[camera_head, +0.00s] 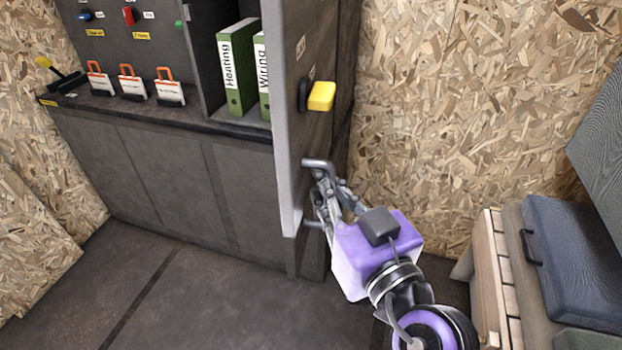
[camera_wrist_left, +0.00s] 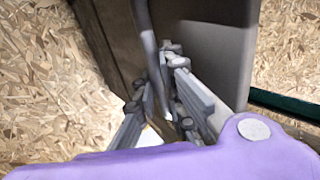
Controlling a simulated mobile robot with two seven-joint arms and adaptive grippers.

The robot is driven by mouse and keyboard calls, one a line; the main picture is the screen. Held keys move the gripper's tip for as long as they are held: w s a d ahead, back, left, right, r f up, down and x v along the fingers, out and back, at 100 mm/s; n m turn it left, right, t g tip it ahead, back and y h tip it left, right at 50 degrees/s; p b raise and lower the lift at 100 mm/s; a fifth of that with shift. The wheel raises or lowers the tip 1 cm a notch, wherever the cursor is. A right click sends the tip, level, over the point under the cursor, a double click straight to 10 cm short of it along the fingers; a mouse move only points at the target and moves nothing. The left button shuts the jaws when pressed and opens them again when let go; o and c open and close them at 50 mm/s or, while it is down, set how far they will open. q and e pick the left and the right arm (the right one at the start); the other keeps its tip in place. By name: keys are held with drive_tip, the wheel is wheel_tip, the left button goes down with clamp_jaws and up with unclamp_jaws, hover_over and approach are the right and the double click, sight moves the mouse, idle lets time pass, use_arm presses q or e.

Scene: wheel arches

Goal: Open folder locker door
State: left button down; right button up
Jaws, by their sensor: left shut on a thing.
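The folder locker door (camera_head: 281,120) stands open in the head view, swung out so its light edge faces me. Green folders marked Heating (camera_head: 238,70) and Wiring (camera_head: 262,75) show in the locker to its left. A grey bar handle (camera_head: 317,162) is on the door's right face, low down. My left gripper (camera_head: 322,192), with a purple body, is shut on this handle from the right. In the left wrist view my left gripper's fingers (camera_wrist_left: 172,95) close around the bar (camera_wrist_left: 146,45), partly hiding it. My right gripper is in neither view.
Low dark cabinets (camera_head: 165,175) stand left of the door. The floor (camera_head: 205,295) in front is clear.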

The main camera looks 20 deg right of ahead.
use_arm(q)
drive_tip(key=shift+d+r, duration=0.1)
drive_tip(key=shift+r, duration=0.45)
drive_tip(key=c, duration=1.8)
unclamp_jaws()
drive_tip(key=shift+f, duration=0.1)
